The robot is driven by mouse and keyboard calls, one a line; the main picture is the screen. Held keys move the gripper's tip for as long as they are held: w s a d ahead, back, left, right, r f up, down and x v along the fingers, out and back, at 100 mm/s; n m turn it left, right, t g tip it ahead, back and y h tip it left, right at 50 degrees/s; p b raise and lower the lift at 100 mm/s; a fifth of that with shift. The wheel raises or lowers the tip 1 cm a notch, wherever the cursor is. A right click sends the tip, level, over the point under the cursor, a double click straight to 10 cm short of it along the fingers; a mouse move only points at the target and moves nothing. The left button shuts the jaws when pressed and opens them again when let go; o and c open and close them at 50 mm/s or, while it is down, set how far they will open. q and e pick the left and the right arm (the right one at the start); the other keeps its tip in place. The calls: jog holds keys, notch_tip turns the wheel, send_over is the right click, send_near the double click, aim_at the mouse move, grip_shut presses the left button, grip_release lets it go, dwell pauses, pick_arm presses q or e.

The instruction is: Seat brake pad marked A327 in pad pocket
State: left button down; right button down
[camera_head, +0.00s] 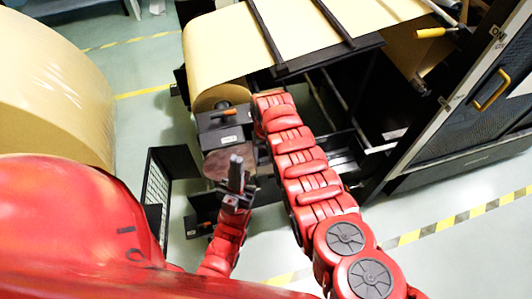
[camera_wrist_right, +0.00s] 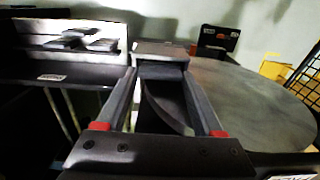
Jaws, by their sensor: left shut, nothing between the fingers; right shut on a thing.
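My right gripper (camera_wrist_right: 161,72) is shut on a dark grey block-like piece, seemingly the brake pad (camera_wrist_right: 160,50), at its fingertips in the right wrist view. No marking can be read on it. A grey round disc (camera_wrist_right: 262,105) lies to the right of the fingers, and a dark curved edge shows between them. The pad pocket cannot be made out clearly. In the head view the right arm reaches up to a dark housing (camera_head: 222,138), and its fingers are hidden. My left gripper (camera_head: 237,163) is shut and empty, in front of the disc (camera_head: 216,165).
In the right wrist view, a tray (camera_wrist_right: 50,27) at upper left holds several dark flat pieces. A large kraft roll (camera_head: 55,85) stands at left in the head view, and kraft web (camera_head: 225,45) runs over the machine. A black mesh guard (camera_head: 157,190) stands left of the disc.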

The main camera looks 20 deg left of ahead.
jog(key=shift+f+b, duration=0.5)
dwell(0.3)
grip_release()
jog(key=shift+r, duration=0.4)
notch_tip(320, 180, up, 17)
jog(key=p, duration=0.4)
jog(key=shift+f+p, duration=0.2)
jog(key=shift+p, duration=0.2)
